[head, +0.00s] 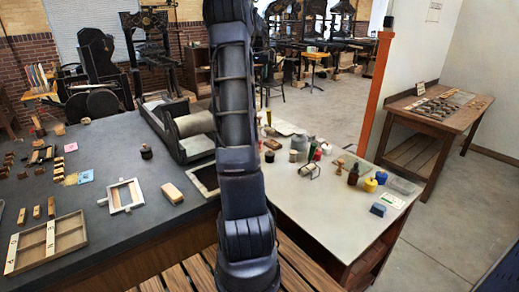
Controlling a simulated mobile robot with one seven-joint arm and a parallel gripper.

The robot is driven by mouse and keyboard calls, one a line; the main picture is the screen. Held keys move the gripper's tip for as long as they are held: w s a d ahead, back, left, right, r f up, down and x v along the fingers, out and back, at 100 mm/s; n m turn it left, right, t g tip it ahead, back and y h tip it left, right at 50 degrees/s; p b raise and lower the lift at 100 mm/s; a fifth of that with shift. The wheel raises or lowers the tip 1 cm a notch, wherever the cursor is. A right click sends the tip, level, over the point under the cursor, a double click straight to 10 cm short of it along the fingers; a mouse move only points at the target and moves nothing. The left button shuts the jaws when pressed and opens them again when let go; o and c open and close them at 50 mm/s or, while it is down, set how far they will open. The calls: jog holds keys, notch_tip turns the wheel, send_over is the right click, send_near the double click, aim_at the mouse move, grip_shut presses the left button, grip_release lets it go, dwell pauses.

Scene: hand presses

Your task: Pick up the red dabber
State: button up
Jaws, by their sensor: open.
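A small upright red item (317,154) stands among bottles and pots on the pale right-hand table (310,205). It may be the red dabber, but it is too small to be sure. My gripper is not in view. My arm hides part of both tables.
A roller press (185,125), a white frame (123,195) and several wooden blocks occupy the dark left table. The right table's front is clear.

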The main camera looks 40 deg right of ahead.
jog(key=s+a+f+x, duration=0.1)
jog(key=a+x, duration=0.1)
jog(key=x, duration=1.2)
jog(key=s+a+x, duration=0.2)
jog(key=x, duration=1.2)
jog(key=s+a+f+x, duration=0.1)
jog(key=s+a+x, duration=0.1)
jog(key=x, duration=1.2)
jog(key=shift+s+a+f, duration=0.15)
jog(key=shift+a+f, duration=0.1)
jog(key=shift+f, duration=0.05)
jog(key=c, duration=1.1)
